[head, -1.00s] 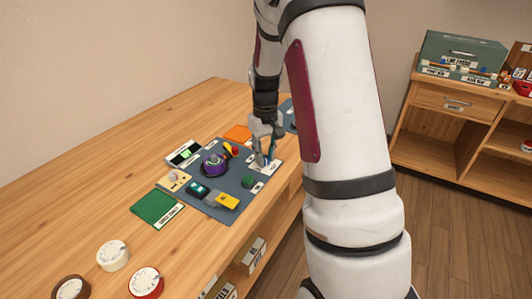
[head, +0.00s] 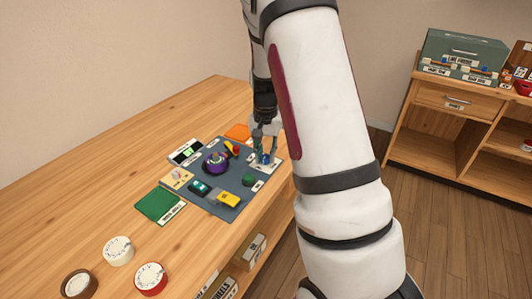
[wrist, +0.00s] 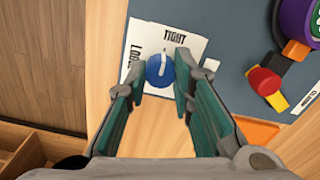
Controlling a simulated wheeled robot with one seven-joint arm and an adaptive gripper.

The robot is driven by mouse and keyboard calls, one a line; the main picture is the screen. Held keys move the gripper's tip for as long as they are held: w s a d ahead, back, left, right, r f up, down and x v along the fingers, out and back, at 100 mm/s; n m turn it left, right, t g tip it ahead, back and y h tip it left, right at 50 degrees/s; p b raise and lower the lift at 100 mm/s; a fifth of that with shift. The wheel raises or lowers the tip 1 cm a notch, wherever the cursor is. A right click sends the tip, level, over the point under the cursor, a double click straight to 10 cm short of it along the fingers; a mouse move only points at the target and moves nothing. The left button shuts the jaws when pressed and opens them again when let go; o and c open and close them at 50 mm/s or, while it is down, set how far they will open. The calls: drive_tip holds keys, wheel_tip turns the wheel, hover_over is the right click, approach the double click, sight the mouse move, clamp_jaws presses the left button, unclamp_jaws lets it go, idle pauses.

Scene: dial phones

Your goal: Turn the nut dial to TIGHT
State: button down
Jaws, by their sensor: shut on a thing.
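The nut dial is a small blue round knob with a white pointer line. It shows in the wrist view (wrist: 159,72) on a white card (wrist: 190,43) marked LOOSE and TIGHT. The pointer line points up in the picture, slightly right, towards the TIGHT word. My gripper (head: 265,157) reaches down over the card at the right edge of the grey panel. In the wrist view its two teal-padded fingers stand on either side of the knob, shut on it. The knob's sides at the fingertips are partly hidden.
The grey panel (head: 233,198) also holds a purple dial (head: 215,162), a yellow block (head: 228,200), a green knob (head: 249,179) and a red-and-yellow lever (head: 232,149). Loose white (head: 118,250), red-rimmed (head: 150,278) and brown (head: 79,284) discs lie near the front. The wooden table's left is clear.

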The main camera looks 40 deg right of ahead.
sight(265, 157)
drive_tip(key=shift+m, duration=0.3)
drive_tip(key=c, duration=1.4)
unclamp_jaws()
drive_tip(key=shift+o, duration=0.2)
drive_tip(key=shift+r, duration=0.1)
wheel_tip(265, 157, up, 12)
